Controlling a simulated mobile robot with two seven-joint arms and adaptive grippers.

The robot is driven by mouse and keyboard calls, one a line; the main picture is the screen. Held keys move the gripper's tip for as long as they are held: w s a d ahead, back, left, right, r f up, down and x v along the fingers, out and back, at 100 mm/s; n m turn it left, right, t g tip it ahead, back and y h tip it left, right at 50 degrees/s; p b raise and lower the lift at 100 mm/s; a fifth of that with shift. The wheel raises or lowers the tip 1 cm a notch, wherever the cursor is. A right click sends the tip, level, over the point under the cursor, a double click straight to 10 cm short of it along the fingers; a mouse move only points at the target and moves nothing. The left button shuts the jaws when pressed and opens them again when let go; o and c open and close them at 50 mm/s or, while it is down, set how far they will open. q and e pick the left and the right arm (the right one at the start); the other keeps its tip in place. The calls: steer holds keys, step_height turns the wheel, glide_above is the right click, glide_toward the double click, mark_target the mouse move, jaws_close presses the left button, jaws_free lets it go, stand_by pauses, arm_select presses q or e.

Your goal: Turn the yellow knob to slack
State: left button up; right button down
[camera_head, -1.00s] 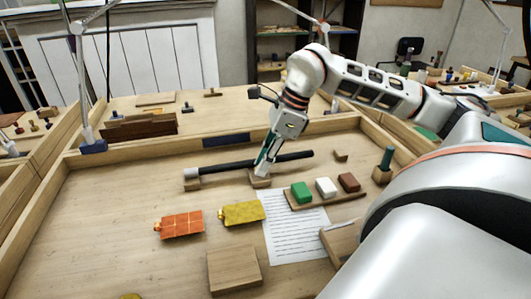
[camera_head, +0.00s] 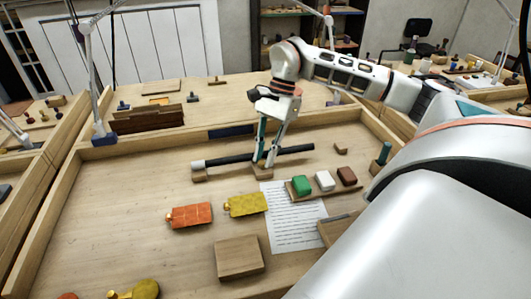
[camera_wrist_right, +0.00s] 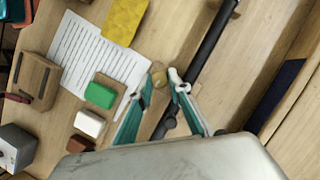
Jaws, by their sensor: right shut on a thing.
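A small yellowish round piece (camera_wrist_right: 159,76), which looks like the yellow knob, sits between the fingertips in the right wrist view. My right gripper (camera_wrist_right: 161,85) has its two green-sided fingers on either side of it. In the head view my right gripper (camera_head: 266,163) points down at a wooden block (camera_head: 262,174) beside the black rod (camera_head: 237,158); the fingers hide the knob there. The rod also shows in the wrist view (camera_wrist_right: 210,45), close to the right-hand finger. No slack marking can be made out. My left gripper is not in view.
Green, white and brown blocks (camera_head: 302,185) stand on a wooden strip right of the gripper. A printed sheet (camera_head: 292,225), a yellow plate (camera_head: 246,204), an orange plate (camera_head: 190,215) and a square wooden block (camera_head: 239,257) lie nearer. The tray's left side is clear.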

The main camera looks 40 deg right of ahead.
steer(key=shift+n, duration=0.6)
steer(key=shift+g, duration=0.3)
steer(key=c, duration=2.1)
jaws_free()
steer(key=shift+c, duration=0.2)
steer(key=v, duration=1.2)
steer(key=shift+a, duration=0.2)
